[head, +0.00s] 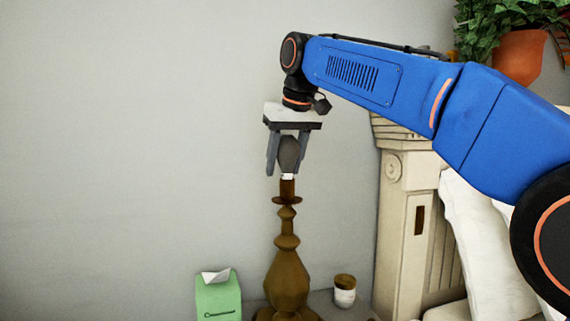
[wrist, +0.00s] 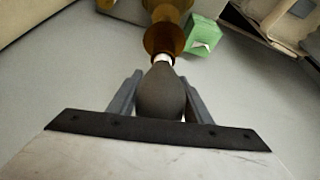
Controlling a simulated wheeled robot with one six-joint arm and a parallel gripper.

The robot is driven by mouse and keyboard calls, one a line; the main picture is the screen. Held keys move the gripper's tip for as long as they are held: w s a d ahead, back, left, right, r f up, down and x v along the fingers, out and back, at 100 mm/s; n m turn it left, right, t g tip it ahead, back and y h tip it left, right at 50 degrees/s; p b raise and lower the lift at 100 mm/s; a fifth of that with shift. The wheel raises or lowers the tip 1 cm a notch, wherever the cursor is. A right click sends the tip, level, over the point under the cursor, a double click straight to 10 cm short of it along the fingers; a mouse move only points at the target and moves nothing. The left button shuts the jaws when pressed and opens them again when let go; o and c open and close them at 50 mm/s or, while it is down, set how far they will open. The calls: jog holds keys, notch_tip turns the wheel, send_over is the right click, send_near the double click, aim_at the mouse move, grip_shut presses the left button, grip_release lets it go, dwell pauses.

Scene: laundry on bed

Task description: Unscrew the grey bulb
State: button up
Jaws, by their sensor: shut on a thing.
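The grey bulb (head: 289,152) stands upright at the top of a brown turned lamp base (head: 287,275) in the head view. Its white neck sits at the lamp's brown socket (head: 287,188). My gripper (head: 287,165) points straight down from above, with a finger on each side of the bulb, and is shut on it. In the wrist view the dark bulb (wrist: 161,92) lies between the two grey fingers, with its white neck toward the brown lamp (wrist: 165,38). Whether the thread is still in the socket cannot be made out.
A green tissue box (head: 218,296) stands left of the lamp and a small brown and white cup (head: 344,290) stands right of it. A cream bed post (head: 408,220) and white pillows (head: 480,240) are further right. A potted plant (head: 520,52) is at upper right.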

dwell(0.3)
jog(key=shift+s+a+n+g+y, duration=0.1)
jog(key=shift+n+g+y, duration=0.15)
jog(key=shift+n, duration=0.65)
jog(key=shift+s+a+n+g+y, duration=0.15)
jog(key=shift+n+y, duration=0.2)
jog(key=shift+n, duration=0.55)
jog(key=shift+w+d, duration=0.1)
jog(key=shift+n, duration=0.3)
jog(key=shift+s+n+g+y, duration=0.2)
jog(key=shift+n+g+y, duration=0.3)
jog(key=shift+n, duration=0.9)
